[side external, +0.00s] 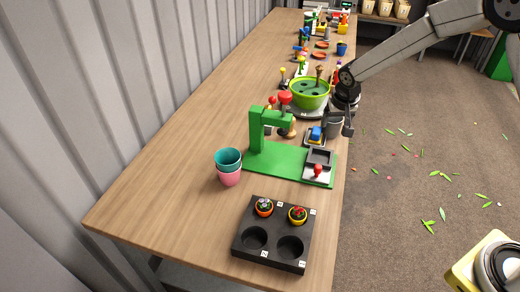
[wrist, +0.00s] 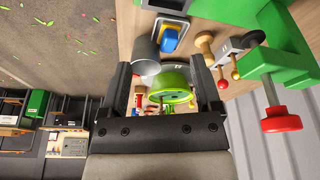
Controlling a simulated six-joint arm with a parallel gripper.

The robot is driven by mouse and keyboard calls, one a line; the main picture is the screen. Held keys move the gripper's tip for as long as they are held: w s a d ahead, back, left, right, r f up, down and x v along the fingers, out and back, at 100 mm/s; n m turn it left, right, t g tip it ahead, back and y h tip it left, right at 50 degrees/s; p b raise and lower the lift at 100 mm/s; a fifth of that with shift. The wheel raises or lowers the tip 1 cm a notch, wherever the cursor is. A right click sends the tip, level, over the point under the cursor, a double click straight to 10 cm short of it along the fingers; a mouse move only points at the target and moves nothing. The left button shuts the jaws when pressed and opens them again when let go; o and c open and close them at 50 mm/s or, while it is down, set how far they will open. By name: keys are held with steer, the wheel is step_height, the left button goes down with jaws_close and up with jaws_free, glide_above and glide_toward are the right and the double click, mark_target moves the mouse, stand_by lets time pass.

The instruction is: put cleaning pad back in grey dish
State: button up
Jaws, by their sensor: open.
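A small blue and yellow block (side external: 316,133), which looks like the cleaning pad, sits near the table's right edge. It appears to rest in a shallow grey dish (side external: 310,143). In the wrist view the pad (wrist: 169,40) lies on the grey dish (wrist: 160,53) at the top. The grey cup (wrist: 146,56) shows between and above the fingers; nothing is visibly held.
A green bowl (side external: 309,94) stands behind the cup. A green stand (side external: 272,160) with a square grey recess (side external: 320,157) is in front of the pad. Stacked cups (side external: 228,166) and a black holder (side external: 272,234) are nearer. The left of the table is clear.

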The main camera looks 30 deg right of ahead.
steer(key=s+a+r+n, duration=0.1)
steer(key=s+n, duration=0.1)
steer(key=s, duration=0.9)
steer(key=s+a+r+n+y, duration=0.1)
steer(key=s+a+r+n, duration=0.1)
steer(key=s, duration=1)
steer(key=shift+a+r+n+y, duration=0.25)
steer(key=shift+r+n+y, duration=0.05)
steer(key=shift+n, duration=0.2)
steer(key=shift+s, duration=0.1)
